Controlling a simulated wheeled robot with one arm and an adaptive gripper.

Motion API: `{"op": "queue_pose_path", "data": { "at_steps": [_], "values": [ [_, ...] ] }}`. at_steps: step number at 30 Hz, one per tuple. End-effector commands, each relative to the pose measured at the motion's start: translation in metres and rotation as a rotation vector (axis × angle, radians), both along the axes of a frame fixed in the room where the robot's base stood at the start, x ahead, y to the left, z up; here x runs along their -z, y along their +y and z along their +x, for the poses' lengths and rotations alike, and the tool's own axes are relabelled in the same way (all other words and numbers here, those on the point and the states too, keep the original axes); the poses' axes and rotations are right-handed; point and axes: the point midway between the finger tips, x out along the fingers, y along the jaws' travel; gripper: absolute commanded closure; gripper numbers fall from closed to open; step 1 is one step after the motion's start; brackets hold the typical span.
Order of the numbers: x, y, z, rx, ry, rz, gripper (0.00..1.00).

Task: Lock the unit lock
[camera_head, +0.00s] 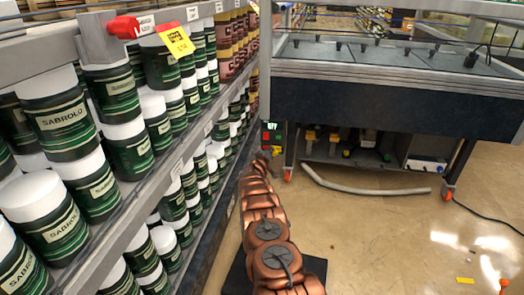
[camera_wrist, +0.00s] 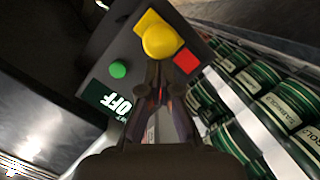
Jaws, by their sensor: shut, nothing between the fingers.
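A dark control panel (camera_head: 271,133) is at the near left corner of the freezer unit in the head view. In the wrist view the panel (camera_wrist: 135,58) shows rotated, with an OFF display (camera_wrist: 116,103), a green button (camera_wrist: 118,69) and a red square (camera_wrist: 187,61). A yellow round knob with a yellow block beside it (camera_wrist: 158,40) sits on the panel; which part is the lock I cannot tell. My gripper (camera_wrist: 159,76) is shut and empty, its tips just short of the knob. Whether they touch it is unclear. In the head view my gripper (camera_head: 264,156) is small beside the panel.
A shelf of green-and-white jars (camera_head: 120,140) runs along the left, close to my arm. The freezer unit (camera_head: 390,95) stands ahead, with an open lower bay. A grey hose (camera_head: 365,188) lies on the floor. The floor (camera_head: 400,240) at right is mostly clear.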

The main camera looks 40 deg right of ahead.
Motion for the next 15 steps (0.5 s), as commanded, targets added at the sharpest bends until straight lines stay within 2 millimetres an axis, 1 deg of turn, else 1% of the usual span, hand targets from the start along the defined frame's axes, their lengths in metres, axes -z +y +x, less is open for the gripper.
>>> {"op": "queue_pose_path", "data": {
  "at_steps": [4,8,13,15],
  "values": [
    [0.002,-0.002,-0.002,0.004,0.002,0.001,1.0],
    [-0.002,0.001,0.001,0.003,0.001,0.001,1.0],
    [-0.015,0.015,0.011,-0.006,-0.003,-0.001,1.0],
    [-0.03,0.026,0.019,-0.012,-0.004,-0.001,1.0]
  ]
}}
